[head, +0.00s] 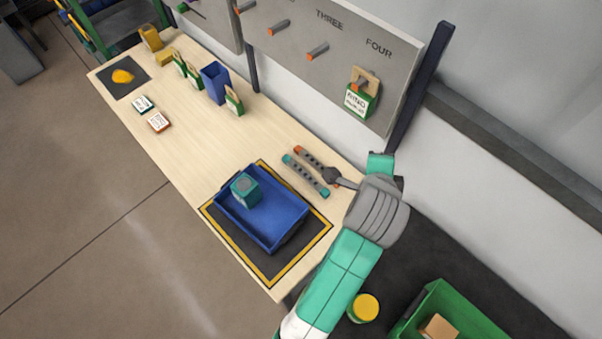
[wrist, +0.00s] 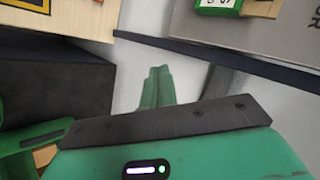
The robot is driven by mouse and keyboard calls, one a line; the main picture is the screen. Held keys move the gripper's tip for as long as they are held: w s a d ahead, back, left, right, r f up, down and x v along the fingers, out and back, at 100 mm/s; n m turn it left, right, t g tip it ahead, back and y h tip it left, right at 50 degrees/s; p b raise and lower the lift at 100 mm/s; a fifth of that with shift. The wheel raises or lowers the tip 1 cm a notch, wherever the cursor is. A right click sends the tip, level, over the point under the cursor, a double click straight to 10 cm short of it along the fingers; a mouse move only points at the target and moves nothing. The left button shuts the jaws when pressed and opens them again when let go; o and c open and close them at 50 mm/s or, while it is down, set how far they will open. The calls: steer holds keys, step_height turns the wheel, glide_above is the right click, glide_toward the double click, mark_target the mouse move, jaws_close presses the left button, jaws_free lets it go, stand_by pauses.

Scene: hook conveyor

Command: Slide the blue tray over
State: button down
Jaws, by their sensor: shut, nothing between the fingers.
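The blue tray (head: 262,215) sits on a dark mat with a yellow border (head: 268,272) at the near end of the wooden bench. A teal block (head: 245,188) is in the tray, towards its far left corner. My gripper (wrist: 157,88) is shut and empty in the wrist view, with its fingers together. In the head view my arm reaches up to the right of the tray, clear of it. The fingers cannot be made out there. A corner of the yellow-bordered mat (wrist: 38,4) shows at the top left of the wrist view; the tray is not visible there.
A hook board (head: 345,85) holds a green-white pack (head: 361,100). A green bin (head: 440,300) and yellow-topped can (head: 363,307) stand right. The bench left of the tray is mostly clear.

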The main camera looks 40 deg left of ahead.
steer(key=s+a+f+m+g+b, duration=0.1)
steer(key=s+a+f+m+g, duration=0.1)
steer(key=f, duration=0.9)
steer(key=s+a+f+m+g+b, duration=0.1)
steer(key=s+a+f+m+g, duration=0.1)
steer(key=s+f+g, duration=0.2)
steer(key=s+a+f+m+g+b, duration=0.1)
steer(key=s+f, duration=0.7)
steer(key=f, duration=1.2)
steer(key=shift+s+a+f+m+g, duration=0.1)
steer(key=shift+s+a+m+g, duration=0.15)
steer(key=shift+a+m+g, duration=0.7)
steer(key=a, duration=0.3)
steer(key=shift+w+f, duration=0.1)
steer(key=shift+f, duration=0.2)
steer(key=shift+a, duration=0.45)
